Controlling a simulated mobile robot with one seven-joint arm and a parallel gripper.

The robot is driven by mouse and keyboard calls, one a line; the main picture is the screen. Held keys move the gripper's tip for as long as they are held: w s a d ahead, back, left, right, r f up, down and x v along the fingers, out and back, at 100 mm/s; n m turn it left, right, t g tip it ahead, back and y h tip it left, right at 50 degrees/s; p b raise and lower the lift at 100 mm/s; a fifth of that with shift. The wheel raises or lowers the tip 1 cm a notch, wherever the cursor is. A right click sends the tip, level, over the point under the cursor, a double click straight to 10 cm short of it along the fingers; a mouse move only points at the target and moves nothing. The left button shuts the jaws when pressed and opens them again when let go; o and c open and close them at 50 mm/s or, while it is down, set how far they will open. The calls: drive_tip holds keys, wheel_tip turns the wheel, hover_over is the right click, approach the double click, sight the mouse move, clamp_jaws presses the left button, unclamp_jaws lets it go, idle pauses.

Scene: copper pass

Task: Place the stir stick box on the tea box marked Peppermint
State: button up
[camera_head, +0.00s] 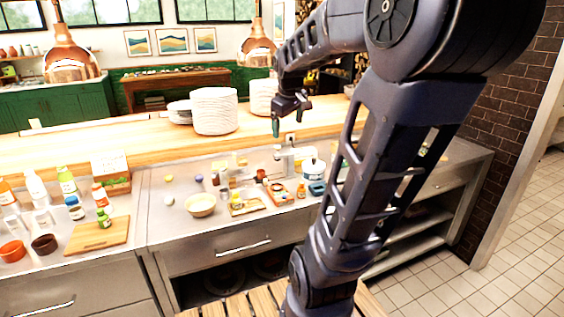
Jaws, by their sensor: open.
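My gripper (283,131) is open and empty, small and far off, pointing down above the steel counter near its back ledge. I cannot make out a stir stick box for certain. No label reading Peppermint is legible at this size. A pale box-like thing with faint writing (109,164) stands at the back of the left counter, with green and brown below it. Several small items, one of them a dark reddish box-like thing (277,190), stand on the middle counter below my gripper. My arm hides part of the counter on the right.
Bottles, a cutting board (97,236) and small bowls crowd the left counter. A cream bowl (200,205), a small wooden tray (247,207) and a white pot (313,168) are on the middle counter. Plate stacks (215,111) stand on the wooden ledge. Copper lamps (70,57) hang above.

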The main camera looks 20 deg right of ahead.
drive_tip(key=s+a+f+m, duration=0.2)
drive_tip(key=s+a, duration=0.2)
drive_tip(key=s, duration=0.3)
drive_tip(key=s+a+f+m+y, duration=0.1)
drive_tip(key=s+a+f+m, duration=0.1)
drive_tip(key=s, duration=0.5)
drive_tip(key=shift+s+a+f+m+t, duration=0.15)
drive_tip(key=shift+a+f+m+t, duration=0.25)
drive_tip(key=shift+a+f, duration=0.55)
